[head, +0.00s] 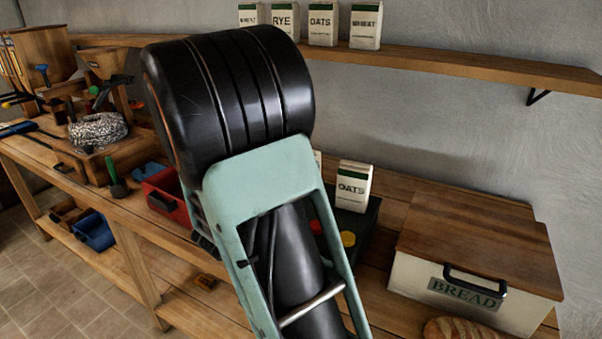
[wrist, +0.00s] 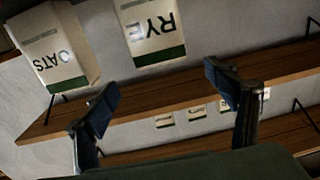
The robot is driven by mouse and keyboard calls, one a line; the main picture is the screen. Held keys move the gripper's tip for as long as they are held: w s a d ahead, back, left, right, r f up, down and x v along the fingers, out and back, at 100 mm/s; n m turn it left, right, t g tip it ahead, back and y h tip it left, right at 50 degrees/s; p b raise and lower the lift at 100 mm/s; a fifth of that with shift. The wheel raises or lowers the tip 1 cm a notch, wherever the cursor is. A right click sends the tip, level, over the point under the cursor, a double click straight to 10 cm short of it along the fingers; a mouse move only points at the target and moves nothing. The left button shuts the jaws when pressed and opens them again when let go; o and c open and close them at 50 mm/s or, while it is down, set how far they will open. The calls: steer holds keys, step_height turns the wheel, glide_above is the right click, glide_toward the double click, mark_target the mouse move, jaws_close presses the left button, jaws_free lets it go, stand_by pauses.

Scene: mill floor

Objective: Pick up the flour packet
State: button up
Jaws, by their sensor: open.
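Several flour packets, white with a green band, are in view. In the head view, an OATS packet (head: 352,187) stands right of my arm, and another packet (head: 318,160) shows only an edge beside the arm. In the wrist view, which is tilted and upside down, an OATS packet (wrist: 55,55) and a RYE packet (wrist: 152,35) show large at the top. My gripper (wrist: 165,95) is open, its two dark blue fingers wide apart with nothing between them. Both packets lie beyond the fingertips, apart from them. My arm hides the gripper in the head view.
A wall shelf (head: 470,65) holds several packets, including RYE (head: 284,18). A bread box (head: 470,255) and a loaf (head: 465,329) are at right. A red bin (head: 165,195) and tools stand left.

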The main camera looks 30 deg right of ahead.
steer(key=x, duration=0.8)
steer(key=shift+w+d+f, duration=0.1)
steer(key=shift+w+f, duration=0.1)
steer(key=shift+f, duration=0.1)
steer(key=c, duration=2)
steer(key=shift+c, duration=0.7)
steer(key=shift+r, duration=0.1)
